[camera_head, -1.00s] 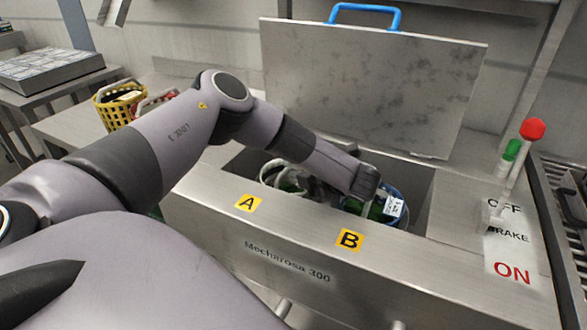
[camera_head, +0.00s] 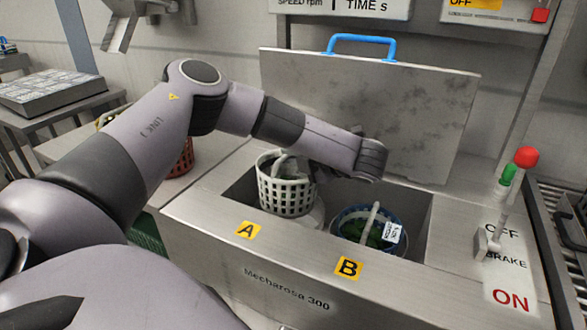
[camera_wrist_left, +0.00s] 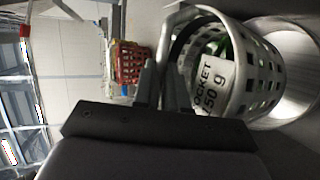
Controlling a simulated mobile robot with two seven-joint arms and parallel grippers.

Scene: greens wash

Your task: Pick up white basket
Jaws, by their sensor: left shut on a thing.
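The white basket (camera_head: 287,196), with a grid of holes, hangs upright, raised partly out of the steel basin at the side marked A. It also shows in the wrist view (camera_wrist_left: 268,75), with a label reading "ROCKET 150 g" and greens inside. My right gripper is in no view.
A blue basket (camera_head: 343,228) with greens and a label sits in the basin at B. The steel lid (camera_head: 400,115) stands open behind. A red-topped lever (camera_head: 526,157) stands at right. A red basket (camera_head: 180,162) is behind my left arm.

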